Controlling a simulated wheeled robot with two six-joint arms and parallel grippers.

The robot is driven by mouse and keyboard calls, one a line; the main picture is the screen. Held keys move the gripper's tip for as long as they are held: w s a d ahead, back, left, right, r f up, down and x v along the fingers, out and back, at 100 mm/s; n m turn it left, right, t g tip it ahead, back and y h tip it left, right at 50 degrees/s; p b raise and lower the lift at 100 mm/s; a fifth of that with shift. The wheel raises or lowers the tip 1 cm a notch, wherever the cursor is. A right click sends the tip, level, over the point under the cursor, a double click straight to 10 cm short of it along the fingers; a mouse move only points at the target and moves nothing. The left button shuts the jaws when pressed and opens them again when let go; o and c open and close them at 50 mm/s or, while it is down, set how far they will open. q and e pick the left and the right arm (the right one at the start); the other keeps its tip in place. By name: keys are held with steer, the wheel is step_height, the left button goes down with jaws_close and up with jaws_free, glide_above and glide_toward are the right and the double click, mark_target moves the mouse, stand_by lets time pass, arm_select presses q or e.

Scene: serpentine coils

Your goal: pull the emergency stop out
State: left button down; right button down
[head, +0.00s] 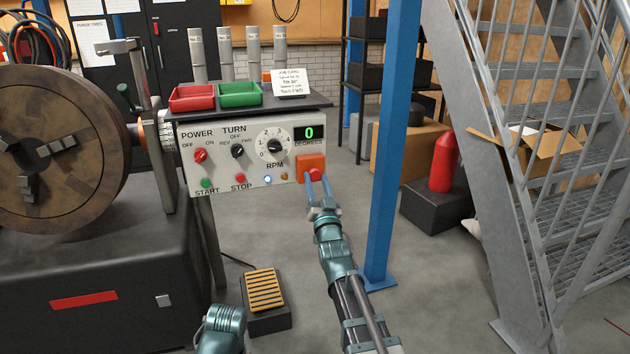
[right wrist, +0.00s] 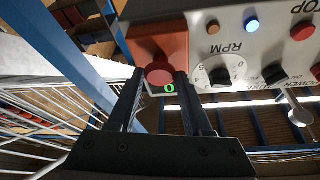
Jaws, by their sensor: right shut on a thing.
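The emergency stop is a red mushroom knob (head: 315,175) on an orange box (head: 311,161) at the lower right corner of the grey control panel (head: 235,135). My right gripper (head: 316,183) reaches up to it from below right, one finger on each side. In the right wrist view the red knob (right wrist: 159,71) sits between the fingertips of the right gripper (right wrist: 159,80), with the orange box (right wrist: 162,40) behind it. The right gripper is shut on the knob. The knob's stem is hidden. My left gripper does not show.
The panel carries knobs, small buttons and a green "0" display (head: 309,133). A red tray (head: 192,98) and a green tray (head: 240,94) sit on top. A blue post (head: 391,140) stands close right of my right arm. A foot pedal (head: 266,300) lies on the floor below.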

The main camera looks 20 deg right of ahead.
steer(key=shift+s, duration=0.15)
steer(key=shift+c, duration=1.5)
jaws_free()
steer(key=shift+s, duration=0.1)
